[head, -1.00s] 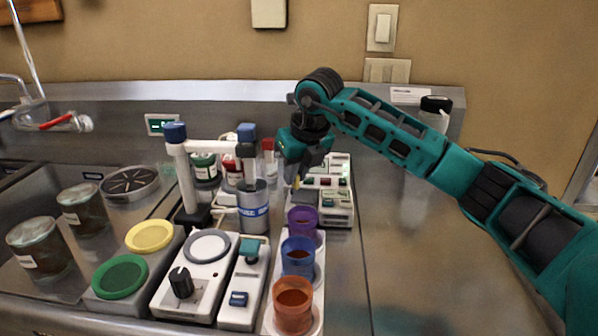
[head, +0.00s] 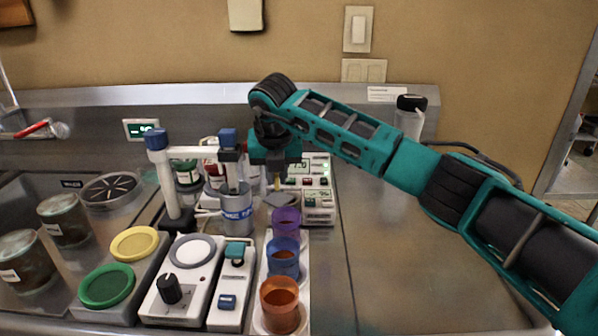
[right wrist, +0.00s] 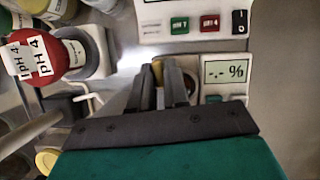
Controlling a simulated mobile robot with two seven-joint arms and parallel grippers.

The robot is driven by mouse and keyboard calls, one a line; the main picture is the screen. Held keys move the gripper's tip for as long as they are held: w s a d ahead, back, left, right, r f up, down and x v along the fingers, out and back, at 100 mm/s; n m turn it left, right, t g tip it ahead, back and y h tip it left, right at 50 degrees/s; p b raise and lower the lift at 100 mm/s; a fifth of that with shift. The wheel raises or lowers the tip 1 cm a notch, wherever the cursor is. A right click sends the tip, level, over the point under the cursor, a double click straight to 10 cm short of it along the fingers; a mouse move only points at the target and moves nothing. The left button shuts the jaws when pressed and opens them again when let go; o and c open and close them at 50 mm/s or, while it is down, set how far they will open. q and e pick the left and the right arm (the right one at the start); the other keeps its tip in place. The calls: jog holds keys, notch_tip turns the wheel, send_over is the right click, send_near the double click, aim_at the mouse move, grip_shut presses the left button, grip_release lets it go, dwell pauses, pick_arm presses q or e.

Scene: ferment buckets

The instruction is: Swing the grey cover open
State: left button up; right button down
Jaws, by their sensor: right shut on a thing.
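My right gripper (head: 277,181) is over the back of the bench, pointing down beside a small white meter (head: 318,208) with a display. A flat dark grey piece, which looks like the grey cover (head: 281,200), shows just below the fingers, at the meter's left side. In the right wrist view my right gripper (right wrist: 160,72) has its fingers close together on a small tan piece (right wrist: 157,67), left of the meter's "-.- %" display (right wrist: 226,72). The fingers hide most of what they hold. My left gripper is not in view.
A white meter with coloured buttons (head: 308,170) stands behind. A stirrer stand (head: 170,180) and metal beaker (head: 236,212) are left. Purple (head: 286,222), blue (head: 284,258) and orange (head: 279,305) cups stand in front. The bench at right (head: 400,260) is clear.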

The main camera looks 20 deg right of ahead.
aim_at(275, 204)
jog(key=shift+w+r+m, duration=0.15)
jog(key=shift+r+m, duration=0.05)
jog(key=shift+m, duration=0.4)
jog(key=c, duration=1.2)
grip_release()
jog(key=shift+f, duration=0.1)
jog(key=v, duration=1.3)
jog(key=shift+a+f, duration=0.1)
jog(key=shift+a, duration=0.2)
jog(key=shift+d, duration=0.1)
